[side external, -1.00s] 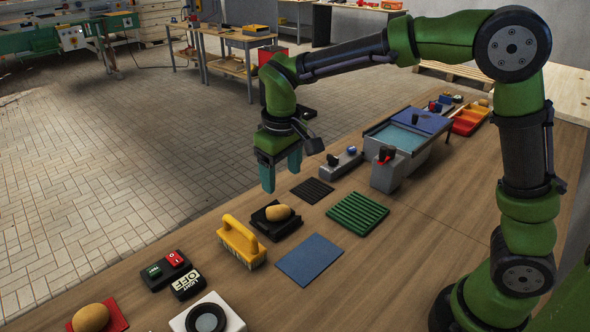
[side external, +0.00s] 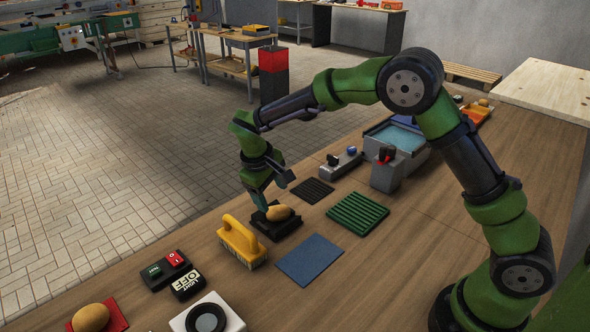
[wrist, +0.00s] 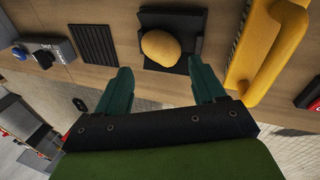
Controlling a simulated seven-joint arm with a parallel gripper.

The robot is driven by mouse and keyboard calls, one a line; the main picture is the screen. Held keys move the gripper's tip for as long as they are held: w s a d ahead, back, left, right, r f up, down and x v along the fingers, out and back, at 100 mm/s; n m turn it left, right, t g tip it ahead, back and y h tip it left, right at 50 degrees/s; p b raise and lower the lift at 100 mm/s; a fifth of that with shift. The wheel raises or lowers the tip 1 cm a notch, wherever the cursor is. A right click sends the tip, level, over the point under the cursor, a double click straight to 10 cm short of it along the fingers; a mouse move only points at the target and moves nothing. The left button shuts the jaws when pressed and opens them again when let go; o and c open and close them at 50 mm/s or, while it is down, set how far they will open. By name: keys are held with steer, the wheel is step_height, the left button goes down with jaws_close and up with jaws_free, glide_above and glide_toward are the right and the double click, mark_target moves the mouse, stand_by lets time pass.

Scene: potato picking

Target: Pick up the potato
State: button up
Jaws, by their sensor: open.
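A tan potato (side external: 279,213) sits on a black tray (side external: 283,232) near the table's far edge. In the wrist view the potato (wrist: 161,47) lies on the black tray (wrist: 190,19), ahead of and between the two fingertips. My gripper (side external: 261,203) is tilted beside the tray on its far left side, close to the potato. In the wrist view my gripper (wrist: 165,80) shows its two green fingers spread apart with nothing between them. Whether a finger touches the tray cannot be told. A second potato (side external: 91,317) rests on a red mat (side external: 116,316) at the lower left.
A yellow brush (side external: 240,240) stands close to the tray's left. Switch boxes (side external: 166,270) are at the left. The right-hand tabletop is mostly clear.

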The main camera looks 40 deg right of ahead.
mark_target(276, 207)
steer(key=shift+x, duration=3)
steer(key=shift+a+f, duration=0.1)
steer(key=shift+a, duration=0.05)
steer(key=c, duration=0.8)
